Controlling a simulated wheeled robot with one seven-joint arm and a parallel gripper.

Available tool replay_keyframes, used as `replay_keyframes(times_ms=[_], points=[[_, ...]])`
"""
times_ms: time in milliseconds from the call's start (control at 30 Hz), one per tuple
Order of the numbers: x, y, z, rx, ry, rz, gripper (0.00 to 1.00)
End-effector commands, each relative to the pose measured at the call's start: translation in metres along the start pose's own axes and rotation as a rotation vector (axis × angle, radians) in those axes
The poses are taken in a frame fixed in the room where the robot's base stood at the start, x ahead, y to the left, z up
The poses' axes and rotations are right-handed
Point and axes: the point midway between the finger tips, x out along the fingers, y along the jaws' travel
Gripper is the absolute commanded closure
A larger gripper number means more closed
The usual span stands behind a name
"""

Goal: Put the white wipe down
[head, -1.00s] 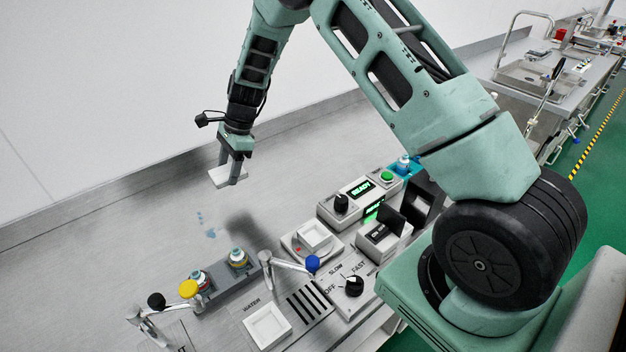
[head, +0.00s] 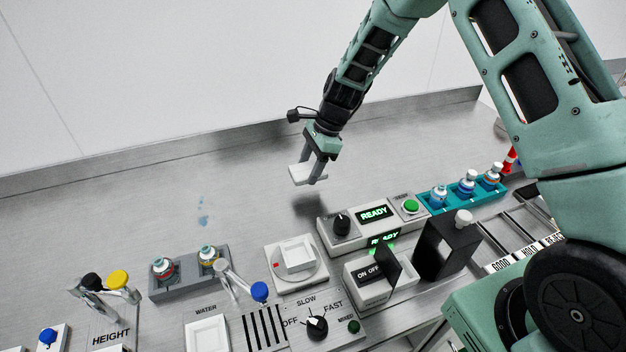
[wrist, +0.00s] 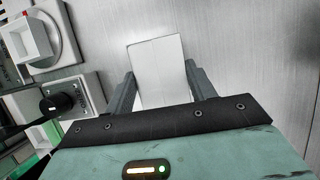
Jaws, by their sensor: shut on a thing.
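The white wipe (head: 300,174) is a small flat white block between the fingers of my gripper (head: 315,171). In the wrist view the wipe (wrist: 160,68) sits between the two grey fingers of my gripper (wrist: 161,85), sticking out past their tips. The gripper is shut on it and holds it above the steel worktop (head: 110,215), behind the READY control box. A dark shadow lies on the worktop below it, apart from the wipe.
The READY box (head: 375,214) and a scale-like white dish (head: 298,255) stand in front of the gripper. A teal rack (head: 455,200) holds vials at right; a grey rack (head: 190,286) holds vials at left. Blue spots (head: 203,212) mark the worktop, whose back left is otherwise clear.

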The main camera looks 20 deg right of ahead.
Motion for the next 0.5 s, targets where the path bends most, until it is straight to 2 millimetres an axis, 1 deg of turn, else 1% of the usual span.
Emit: replay_keyframes(times_ms=[167, 333, 400, 500], points=[[0.015, 0.000, -0.007, 0.003, 0.000, 0.001, 0.70], [0.038, 0.000, -0.016, 0.004, -0.001, 0.002, 0.70], [0.044, 0.000, -0.019, 0.002, 0.000, 0.000, 0.70], [0.046, -0.001, -0.020, 0.001, 0.000, -0.001, 0.70]])
